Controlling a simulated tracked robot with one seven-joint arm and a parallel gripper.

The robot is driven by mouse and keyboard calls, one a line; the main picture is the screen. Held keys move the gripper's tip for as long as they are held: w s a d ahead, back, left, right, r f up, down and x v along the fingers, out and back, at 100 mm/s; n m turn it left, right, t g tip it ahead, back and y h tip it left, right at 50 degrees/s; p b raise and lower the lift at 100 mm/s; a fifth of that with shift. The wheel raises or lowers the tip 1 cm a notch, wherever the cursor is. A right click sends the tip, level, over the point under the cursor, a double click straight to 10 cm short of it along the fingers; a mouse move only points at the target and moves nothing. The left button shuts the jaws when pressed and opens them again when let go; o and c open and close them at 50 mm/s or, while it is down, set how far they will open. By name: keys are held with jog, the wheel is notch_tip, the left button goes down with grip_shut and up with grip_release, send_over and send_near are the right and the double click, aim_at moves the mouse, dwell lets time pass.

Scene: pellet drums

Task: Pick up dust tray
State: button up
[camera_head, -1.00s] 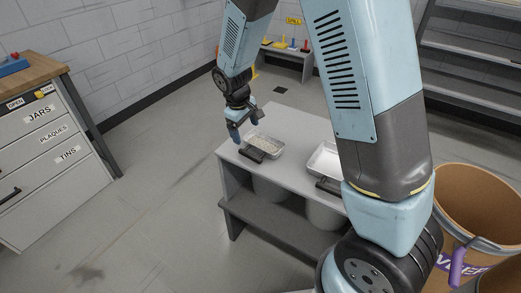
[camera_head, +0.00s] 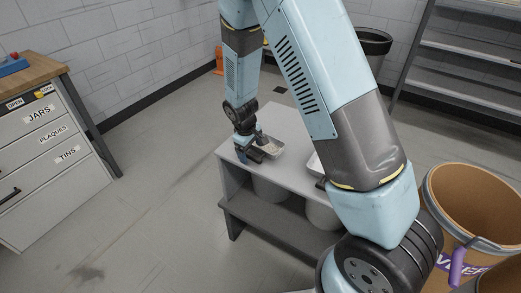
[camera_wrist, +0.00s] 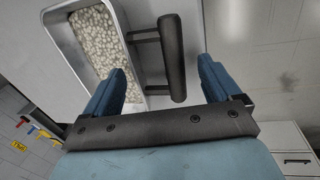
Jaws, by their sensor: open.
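A metal tray (camera_head: 274,149) holding pale, pellet-like pieces sits on the grey bench's near-left end. It fills the upper left of the wrist view (camera_wrist: 136,24), with a dark bar handle (camera_wrist: 173,60) on its side. My gripper (camera_head: 252,150) is over the handle side of this tray. In the wrist view, the open fingers of my gripper (camera_wrist: 160,70) stand on either side of the handle, with gaps visible. A second tray (camera_head: 314,165) farther right is mostly hidden behind my arm. I cannot tell from a label which is the dust tray.
The grey bench (camera_head: 230,155) has a lower shelf (camera_head: 265,225) with pale buckets beneath the top. A drawer cabinet (camera_head: 50,150) stands left, and a large brown drum (camera_head: 475,200) stands right. Metal shelving (camera_head: 465,50) is at the back right. The floor between cabinet and bench is clear.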

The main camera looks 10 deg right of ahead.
jog(key=shift+f, duration=0.3)
jog(key=c, duration=1.4)
